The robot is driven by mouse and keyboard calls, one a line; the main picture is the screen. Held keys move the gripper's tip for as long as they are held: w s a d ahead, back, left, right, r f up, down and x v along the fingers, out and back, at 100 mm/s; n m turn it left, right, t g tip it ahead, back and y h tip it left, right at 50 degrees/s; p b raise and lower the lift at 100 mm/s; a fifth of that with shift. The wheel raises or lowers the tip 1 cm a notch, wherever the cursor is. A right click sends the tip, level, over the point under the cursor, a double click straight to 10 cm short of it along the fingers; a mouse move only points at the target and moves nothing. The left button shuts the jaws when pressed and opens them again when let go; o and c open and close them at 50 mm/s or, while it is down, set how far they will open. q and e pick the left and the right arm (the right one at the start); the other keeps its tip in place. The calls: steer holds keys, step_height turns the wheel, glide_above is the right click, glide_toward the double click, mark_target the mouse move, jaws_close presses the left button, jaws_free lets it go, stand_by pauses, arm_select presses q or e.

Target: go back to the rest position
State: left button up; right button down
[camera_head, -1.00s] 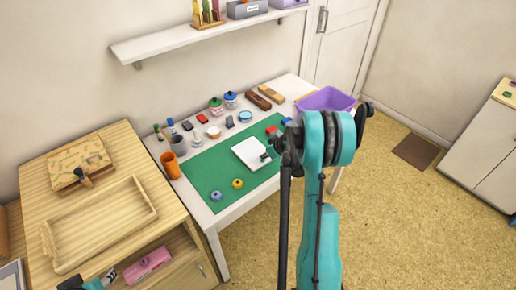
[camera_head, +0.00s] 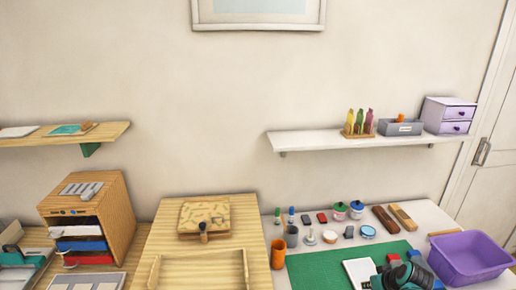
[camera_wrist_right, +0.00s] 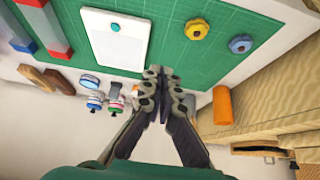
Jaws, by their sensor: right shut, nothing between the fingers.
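My right gripper (camera_head: 372,284) shows at the bottom edge of the head view, partly cut off, over the white table (camera_head: 435,219) with the green mat (camera_head: 318,272). It is by the white sheet (camera_head: 357,268). In the right wrist view the gripper (camera_wrist_right: 158,72) has its fingers together with nothing between them, and the mat (camera_wrist_right: 222,65) and the white sheet (camera_wrist_right: 125,32) lie beyond the fingertips. My left gripper is in neither view now.
A purple bin (camera_head: 470,256) stands right of my right arm. A wooden tray (camera_head: 200,271) and box (camera_head: 203,217) are left. A shelf (camera_head: 340,142) hangs above.

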steer(key=s+a+r, duration=0.5)
steer(key=s+a, duration=0.3)
steer(key=a, duration=0.1)
steer(key=s+a+r+m, duration=0.1)
steer(key=s+a+r, duration=0.3)
steer(key=s+a, duration=0.5)
steer(key=shift+s+a+r+t+h, duration=0.3)
steer(key=shift+a+r, duration=0.1)
steer(key=shift+a, duration=0.35)
